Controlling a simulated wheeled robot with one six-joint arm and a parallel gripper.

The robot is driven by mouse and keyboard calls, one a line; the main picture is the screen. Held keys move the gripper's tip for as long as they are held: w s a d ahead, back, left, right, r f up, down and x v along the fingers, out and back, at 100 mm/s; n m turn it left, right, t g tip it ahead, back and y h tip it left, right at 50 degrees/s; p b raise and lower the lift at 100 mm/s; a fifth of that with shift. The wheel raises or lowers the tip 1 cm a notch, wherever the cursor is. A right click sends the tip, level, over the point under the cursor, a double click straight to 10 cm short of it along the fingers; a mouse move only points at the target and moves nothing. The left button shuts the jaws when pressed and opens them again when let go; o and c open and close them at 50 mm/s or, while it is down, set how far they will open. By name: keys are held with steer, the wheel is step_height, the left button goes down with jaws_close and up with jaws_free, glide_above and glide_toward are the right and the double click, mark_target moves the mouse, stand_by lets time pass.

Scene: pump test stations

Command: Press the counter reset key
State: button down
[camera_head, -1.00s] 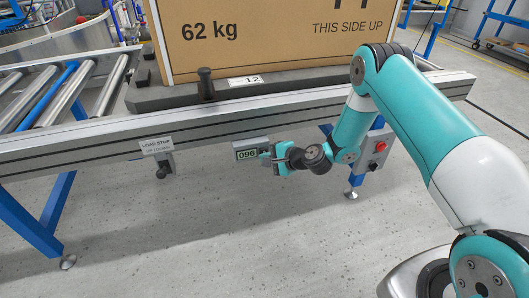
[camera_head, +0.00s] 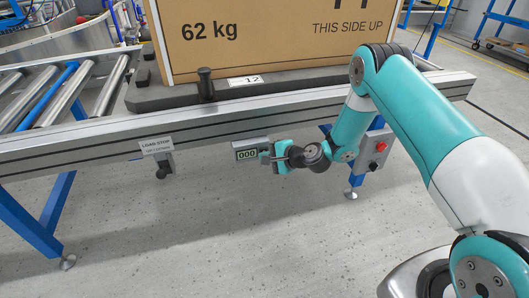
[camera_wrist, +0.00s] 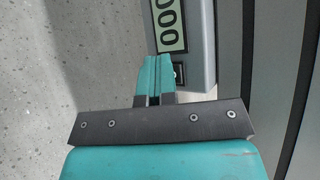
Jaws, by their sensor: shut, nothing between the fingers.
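The counter (camera_head: 247,152) is a grey box under the conveyor's front rail. Its display reads 000, and it also shows in the wrist view (camera_wrist: 199,55), turned sideways. The reset key (camera_wrist: 179,73) is a small dark square beside the display, partly hidden behind my fingertips. My gripper (camera_wrist: 158,62) is shut and empty, its teal fingertips at the key's edge. I cannot tell whether they touch it. In the head view my gripper (camera_head: 266,156) is at the counter's right end and hides the key.
A load stop lever (camera_head: 161,172) under a label hangs left of the counter. A control box with a red button (camera_head: 381,146) is to the right, behind my arm. A large carton (camera_head: 270,40) stands on a dark pallet above. The floor in front is clear.

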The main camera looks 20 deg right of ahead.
steer(key=shift+s, duration=0.8)
steer(key=shift+p, duration=0.3)
steer(key=s+p, duration=0.1)
steer(key=s, duration=0.4)
stand_by(0.4)
